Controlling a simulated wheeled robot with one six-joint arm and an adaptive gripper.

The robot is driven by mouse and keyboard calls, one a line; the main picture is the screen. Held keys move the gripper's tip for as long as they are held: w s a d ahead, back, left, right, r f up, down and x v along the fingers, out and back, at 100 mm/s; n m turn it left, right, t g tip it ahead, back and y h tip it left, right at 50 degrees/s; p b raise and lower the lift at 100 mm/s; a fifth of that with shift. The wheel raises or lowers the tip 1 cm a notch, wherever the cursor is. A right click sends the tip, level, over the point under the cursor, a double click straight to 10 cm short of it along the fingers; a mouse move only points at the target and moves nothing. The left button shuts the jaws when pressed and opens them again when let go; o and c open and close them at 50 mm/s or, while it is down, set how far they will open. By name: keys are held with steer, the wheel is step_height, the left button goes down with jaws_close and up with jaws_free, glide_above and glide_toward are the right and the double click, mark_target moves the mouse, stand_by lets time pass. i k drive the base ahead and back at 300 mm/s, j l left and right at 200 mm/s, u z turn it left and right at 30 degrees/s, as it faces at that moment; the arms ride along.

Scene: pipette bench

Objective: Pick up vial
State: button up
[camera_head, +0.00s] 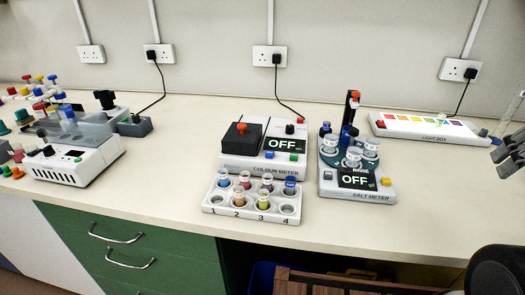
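Several small vials stand in a white rack (250,218) at the bench's front edge, in front of the colour meter. The back row has a blue vial (290,184) at its right end, and others with red and dark contents to its left. The front row holds an orange vial (239,198) at position 2 and a yellow vial (263,200) at position 3. Positions 1 and 4 look empty. My gripper (507,148) shows at the right edge, partly cut off, far right of the rack and touching no vial. Its opening is unclear.
The colour meter (247,165) stands behind the rack. The salt meter (328,182), carrying cups, stands to its right. Both read OFF. A light box (425,127) lies back right.

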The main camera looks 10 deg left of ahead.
mark_target(238, 191)
steer(key=k+j+u, duration=0.1)
steer(key=u, duration=0.4)
steer(key=j+u, duration=0.15)
steer(key=u, duration=0.35)
steer(key=k, duration=0.05)
